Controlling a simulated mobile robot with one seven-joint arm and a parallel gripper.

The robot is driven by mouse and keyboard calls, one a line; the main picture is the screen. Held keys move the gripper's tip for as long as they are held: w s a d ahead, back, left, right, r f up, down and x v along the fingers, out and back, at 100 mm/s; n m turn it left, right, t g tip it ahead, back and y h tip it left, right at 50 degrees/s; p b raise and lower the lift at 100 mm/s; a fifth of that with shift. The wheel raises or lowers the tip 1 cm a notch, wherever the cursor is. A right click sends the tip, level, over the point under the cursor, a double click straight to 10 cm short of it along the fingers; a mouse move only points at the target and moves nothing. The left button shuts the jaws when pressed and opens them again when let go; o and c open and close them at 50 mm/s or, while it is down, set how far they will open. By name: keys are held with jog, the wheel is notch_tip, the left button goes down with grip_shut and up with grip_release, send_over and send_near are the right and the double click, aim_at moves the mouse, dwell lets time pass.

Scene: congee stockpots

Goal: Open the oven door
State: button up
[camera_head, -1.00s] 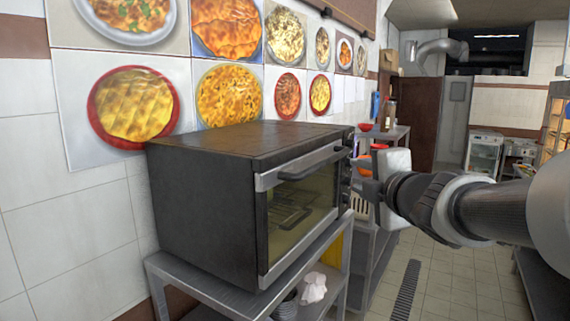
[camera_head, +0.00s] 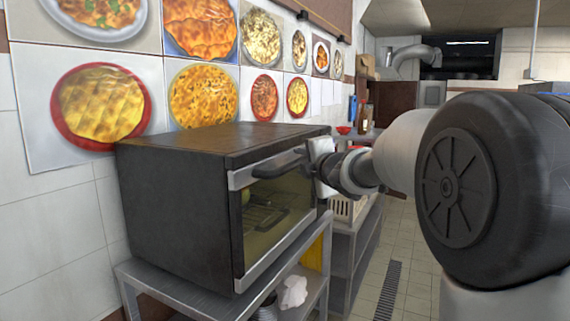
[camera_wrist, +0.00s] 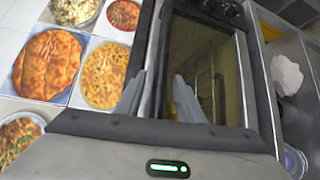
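The oven (camera_head: 180,195) is a black box on a metal stand, also seen in the wrist view (camera_wrist: 212,65). Its glass door (camera_head: 275,215) looks shut, with a silver frame and a dark handle (camera_head: 275,168) along the top. My gripper (camera_head: 308,168) is at the far end of the handle, its fingers largely hidden in the head view. In the wrist view my gripper's two grey fingers (camera_wrist: 157,96) are apart, one on each side of the door's top edge and handle. I cannot tell whether they touch the handle.
The metal stand (camera_head: 190,293) holds a white cloth (camera_head: 293,291) on its lower shelf. A tiled wall with food pictures (camera_head: 203,95) is close behind the oven. A shelf unit (camera_head: 352,240) stands beyond it. The tiled floor (camera_head: 405,250) to the right has free room.

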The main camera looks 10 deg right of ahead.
jog(key=shift+x, duration=0.75)
grip_shut()
